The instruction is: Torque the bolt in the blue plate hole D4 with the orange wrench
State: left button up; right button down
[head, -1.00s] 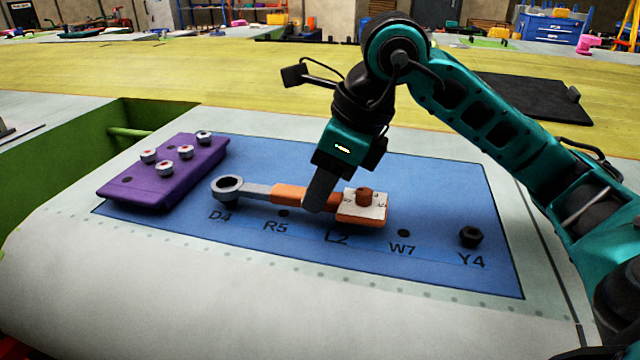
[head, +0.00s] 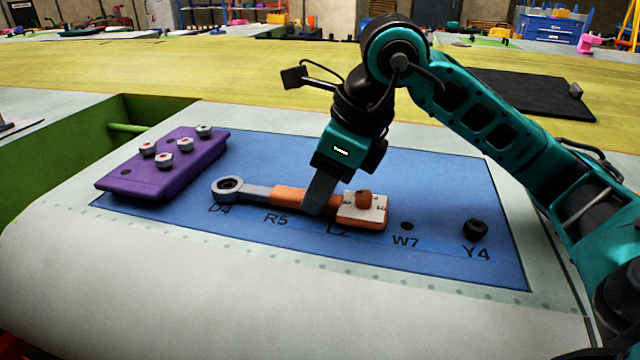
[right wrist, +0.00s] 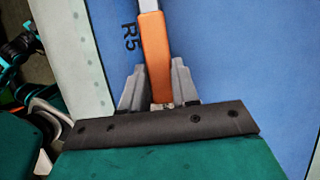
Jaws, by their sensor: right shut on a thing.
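The orange wrench (head: 288,195) lies roughly level over the blue plate (head: 430,185), with a grey ring end and an orange handle. Its ring end (head: 228,187) is at D4 and partly covers that label; a small grey shape shows inside the ring, too small to tell if it is the bolt head seated there. A white-topped block with an orange knob (head: 364,199) forms the handle's other end, near L2. My right gripper (head: 315,207) is shut on the orange handle, which also shows between its fingers in the right wrist view (right wrist: 154,55). My left gripper is out of view.
A purple block (head: 165,170) with several silver bolts stands left of the ring end. A green-walled recess (head: 85,140) lies at the left. The plate's right part is mostly clear.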

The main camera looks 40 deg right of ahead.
aim_at(277, 243)
jog(key=shift+s+a+f+m+t+h, duration=0.2)
jog(key=shift+s+a+m+t+h, duration=0.1)
jog(key=shift+s+a+m, duration=0.7)
jog(key=shift+w, duration=0.15)
jog(key=shift+s+a+r+m+p, duration=0.1)
jog(key=shift+s+a+m+p, duration=0.2)
jog(key=shift+a+m+p, duration=0.4)
jog(key=shift+s+a+m+h, duration=0.2)
jog(key=shift+a+m+h, duration=0.2)
jog(key=shift+a+m, duration=0.25)
jog(key=shift+a, duration=0.15)
jog(key=shift+s+a+m+p, duration=0.15)
jog(key=shift+a+m+p, duration=0.25)
jog(key=shift+a+m, duration=0.1)
jog(key=shift+s+a+m+t+h, duration=0.15)
jog(key=shift+a+m+t+h, duration=0.15)
jog(key=shift+a+m+h, duration=0.45)
jog(key=shift+y, duration=0.25)
jog(key=shift+a, duration=0.1)
